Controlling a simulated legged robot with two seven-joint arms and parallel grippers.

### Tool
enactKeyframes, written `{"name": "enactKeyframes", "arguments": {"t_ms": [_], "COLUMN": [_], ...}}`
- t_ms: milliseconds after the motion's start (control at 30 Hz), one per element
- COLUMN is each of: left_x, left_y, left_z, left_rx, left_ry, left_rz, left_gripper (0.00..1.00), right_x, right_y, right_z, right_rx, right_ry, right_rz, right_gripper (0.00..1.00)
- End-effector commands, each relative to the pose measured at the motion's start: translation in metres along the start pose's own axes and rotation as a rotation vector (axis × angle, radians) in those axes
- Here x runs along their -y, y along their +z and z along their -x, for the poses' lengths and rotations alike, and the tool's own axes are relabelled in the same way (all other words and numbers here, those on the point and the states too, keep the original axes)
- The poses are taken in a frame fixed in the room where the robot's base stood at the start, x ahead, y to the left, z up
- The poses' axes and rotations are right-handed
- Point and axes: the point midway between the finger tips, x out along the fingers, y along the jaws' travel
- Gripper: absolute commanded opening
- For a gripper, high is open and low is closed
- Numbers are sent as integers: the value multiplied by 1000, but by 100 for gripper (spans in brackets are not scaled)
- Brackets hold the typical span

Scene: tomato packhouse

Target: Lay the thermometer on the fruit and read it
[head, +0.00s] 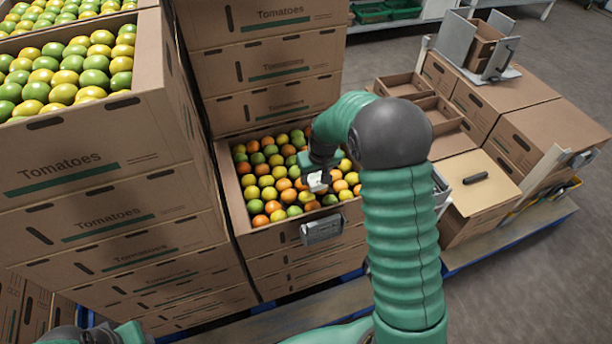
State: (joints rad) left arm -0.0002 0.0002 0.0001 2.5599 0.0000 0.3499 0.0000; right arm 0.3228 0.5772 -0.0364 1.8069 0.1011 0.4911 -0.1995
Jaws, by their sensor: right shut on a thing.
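The fruit are green, yellow and orange tomatoes (264,193) filling an open cardboard box (233,205) on top of a low stack. My right gripper (318,184) is over the right part of this fruit, pointing down. It is shut on a small white thing, which looks like the thermometer (317,180). Whether the thermometer touches the fruit I cannot tell, and no reading can be made out. My right arm and hand hide some fruit and the box's right side. Only parts of my left arm show at the bottom left edge; its gripper is out of view.
A grey metal holder (322,229) is on the box's front wall. Taller stacks of tomato cartons stand left (95,165) and behind (265,60). Right are open empty boxes (405,84), a lidded box with a black handle (478,182) and closed cartons (505,100). Floor shows far right.

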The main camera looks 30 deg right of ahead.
Motion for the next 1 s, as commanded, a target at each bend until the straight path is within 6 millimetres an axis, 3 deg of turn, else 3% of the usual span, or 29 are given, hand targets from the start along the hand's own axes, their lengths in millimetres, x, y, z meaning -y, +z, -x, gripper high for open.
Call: {"name": "enactKeyframes", "arguments": {"t_ms": [167,400,567,600,767,1000], "left_x": [0,0,0,0,0,0], "left_y": [-1,-1,-1,-1,-1,-1], "left_z": [4,4,4,4,4,4], "left_rx": [0,0,0,0,0,0], "left_ry": [0,0,0,0,0,0], "left_rz": [1,0,0,0,0,1], "left_gripper": [36,36,36,36,36,36], "right_x": [14,13,15,15,16,14], "right_y": [-21,-13,-13,-12,-12,-12], "right_z": [-10,-44,-45,-45,-44,-44], "right_rx": [1,4,1,2,2,2], "right_ry": [-2,-5,-3,-2,-1,-3], "right_rz": [-2,-4,-3,-3,-2,-3], "right_gripper": [4,4,4,51,70,70]}}
